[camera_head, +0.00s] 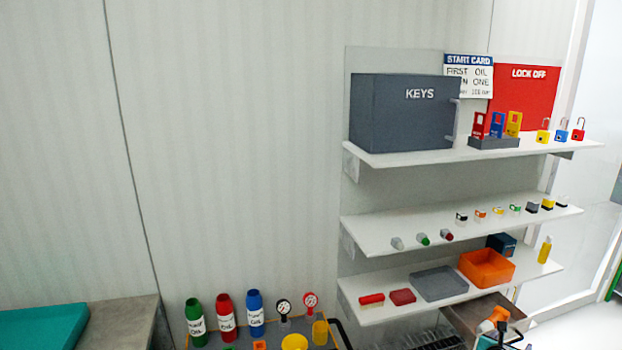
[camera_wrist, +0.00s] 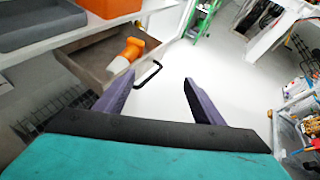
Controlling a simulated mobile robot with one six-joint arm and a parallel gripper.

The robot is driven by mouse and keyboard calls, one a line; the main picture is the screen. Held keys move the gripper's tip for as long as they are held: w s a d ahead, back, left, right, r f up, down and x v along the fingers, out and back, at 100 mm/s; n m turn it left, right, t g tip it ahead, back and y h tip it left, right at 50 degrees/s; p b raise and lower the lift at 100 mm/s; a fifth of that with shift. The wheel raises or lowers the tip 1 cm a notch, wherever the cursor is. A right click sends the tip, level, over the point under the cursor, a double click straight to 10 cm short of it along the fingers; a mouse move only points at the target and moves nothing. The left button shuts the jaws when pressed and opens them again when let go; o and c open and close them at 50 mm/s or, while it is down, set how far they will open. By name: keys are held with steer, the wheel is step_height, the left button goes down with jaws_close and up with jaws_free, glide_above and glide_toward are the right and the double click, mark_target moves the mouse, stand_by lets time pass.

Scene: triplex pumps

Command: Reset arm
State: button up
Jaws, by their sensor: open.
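My gripper (camera_wrist: 157,97) shows in the wrist view with its two purple-grey fingers spread wide apart. Nothing is between the fingertips but pale floor farther off. A teal surface with a dark edge fills the bottom of the wrist view, behind the fingers. The gripper is not visible in the head view. In the wrist view, an orange object (camera_wrist: 126,56) sits in an open drawer (camera_wrist: 85,60) to the left of the fingers, apart from them. A dark handle (camera_wrist: 149,74) shows at the drawer's front.
In the head view, wall shelves (camera_head: 450,220) hold a grey KEYS box (camera_head: 404,112), padlocks (camera_head: 560,135), an orange bin (camera_head: 486,267) and a grey tray (camera_head: 438,284). Oil bottles (camera_head: 225,318) and gauges (camera_head: 284,307) stand lower left of them. Open floor (camera_wrist: 200,72) lies ahead of the gripper.

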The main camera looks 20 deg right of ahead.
steer(key=w+a+f+n+y, duration=0.15)
steer(key=w+a+f, duration=0.3)
steer(key=a, duration=0.45)
steer(key=w+a+f+t+y, duration=0.1)
steer(key=w+a+f+y, duration=0.1)
steer(key=w+a+f, duration=0.35)
steer(key=w+a+f+n+y, duration=0.1)
steer(key=w+a+f, duration=0.2)
steer(key=a+f, duration=0.55)
steer(key=s+a+f+m+g+y, duration=0.1)
steer(key=s+a+f+m+g, duration=0.15)
steer(key=s+a+f, duration=0.45)
steer(key=s+a+f+m+g+y, duration=0.1)
steer(key=s+a+f+m+y, duration=0.2)
steer(key=a, duration=0.8)
steer(key=s+a+f+m+g, duration=0.2)
steer(key=s+a+f+m, duration=0.25)
steer(key=a, duration=0.35)
steer(key=s+a+m+g+y, duration=0.1)
steer(key=s+a+m+g, duration=0.2)
steer(key=s+m, duration=0.4)
steer(key=s+a+m+g+y, duration=0.2)
steer(key=s+a+m+g, duration=0.2)
steer(key=s+a+m, duration=0.2)
steer(key=s+m, duration=0.2)
steer(key=m, duration=0.2)
steer(key=shift+s+a+f, duration=0.3)
steer(key=shift+f, duration=0.05)
